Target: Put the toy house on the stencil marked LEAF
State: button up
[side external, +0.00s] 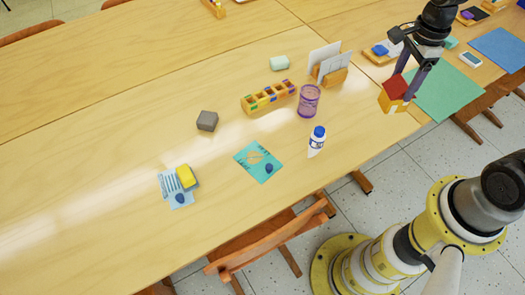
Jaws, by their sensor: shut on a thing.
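The toy house (393,98) has a red roof and a yellow-orange body. My gripper (406,86) is shut on it and holds it, tilted, at the right, over or near the table edge and the green sheet; its exact height is hard to tell. Any lettering is too small to read.
A grey block (207,121), a pale green block (279,62), a wooden paint tray (269,97), a purple mesh cup (309,101) and a white glue bottle (317,142) stand around the teal card. A card rack (330,76) is behind. The table's left is mostly clear.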

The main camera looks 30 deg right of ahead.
jog(key=a+n, duration=0.4)
jog(key=a, duration=2.2)
jog(key=shift+w+a+f, duration=1.25)
jog(key=shift+w+f, duration=0.5)
jog(key=shift+f, duration=0.4)
jog(key=shift+w+a+f, duration=1.25)
jog(key=shift+w+f, duration=0.45)
jog(key=shift+f, duration=0.5)
jog(key=shift+w+a+f, duration=1.25)
jog(key=shift+w+f, duration=0.5)
jog(key=shift+f, duration=0.4)
jog(key=o, duration=1.4)
jog(key=shift+f, duration=0.15)
